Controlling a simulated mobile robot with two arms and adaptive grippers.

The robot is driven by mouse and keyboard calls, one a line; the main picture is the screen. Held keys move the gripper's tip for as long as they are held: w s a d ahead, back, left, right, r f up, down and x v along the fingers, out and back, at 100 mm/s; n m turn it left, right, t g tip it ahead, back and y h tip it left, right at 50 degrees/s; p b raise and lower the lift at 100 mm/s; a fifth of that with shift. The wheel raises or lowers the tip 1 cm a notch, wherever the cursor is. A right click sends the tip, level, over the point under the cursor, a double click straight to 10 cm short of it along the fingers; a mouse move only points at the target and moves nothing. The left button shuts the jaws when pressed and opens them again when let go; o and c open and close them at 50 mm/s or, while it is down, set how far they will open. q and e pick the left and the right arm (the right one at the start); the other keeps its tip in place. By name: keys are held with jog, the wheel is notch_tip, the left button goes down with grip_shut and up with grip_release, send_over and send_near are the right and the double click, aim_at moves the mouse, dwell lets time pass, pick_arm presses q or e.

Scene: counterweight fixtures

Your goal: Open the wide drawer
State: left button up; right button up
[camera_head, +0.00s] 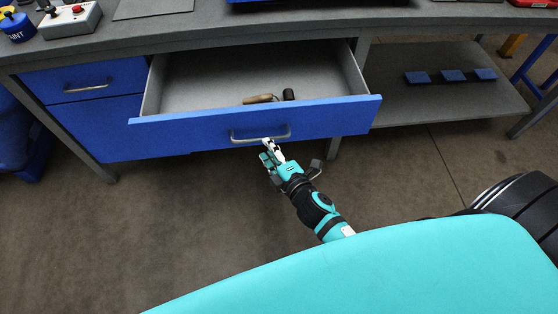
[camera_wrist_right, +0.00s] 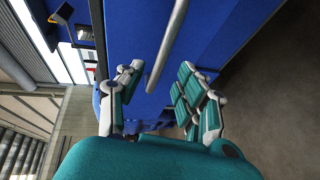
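The wide drawer (camera_head: 250,122) has a blue front and is pulled well out of the grey workbench, so its grey inside shows. Its metal bar handle (camera_head: 260,138) is on the front, and the bar also shows in the right wrist view (camera_wrist_right: 168,48). My right gripper (camera_head: 268,150) is at the handle. In the right wrist view its two fingers (camera_wrist_right: 160,92) are spread apart, with the bar's near end between or just beyond them. I cannot tell whether a finger touches the bar. My left gripper is not in view.
A wooden-handled tool (camera_head: 261,98) with a dark end lies in the drawer. A smaller blue drawer (camera_head: 85,80) at the left is closed. A shelf (camera_head: 440,100) with several blue blocks is at the right. The floor in front of the bench is clear.

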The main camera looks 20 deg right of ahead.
jog(key=v, duration=0.6)
jog(key=shift+s, duration=0.15)
jog(key=s+d+f+m+g+h+p, duration=0.1)
jog(key=s+f+m+g, duration=0.4)
jog(key=f, duration=0.8)
jog(key=s+d+f+m+g+p, duration=0.1)
jog(key=s+f+m+g+p, duration=0.15)
jog(key=s+f, duration=0.65)
jog(key=s+d+f+m+g, duration=0.2)
jog(key=s+f+m+g, duration=0.1)
jog(key=s+f, duration=0.5)
jog(key=s+d+f+m+g+h+p, duration=0.1)
jog(key=s+f+m+g, duration=0.3)
jog(key=s+f, duration=0.4)
jog(key=s+d+m, duration=0.1)
jog(key=s, duration=0.3)
jog(key=shift+s+d+f, duration=0.2)
jog(key=shift+s+f, duration=0.05)
jog(key=shift+s, duration=0.1)
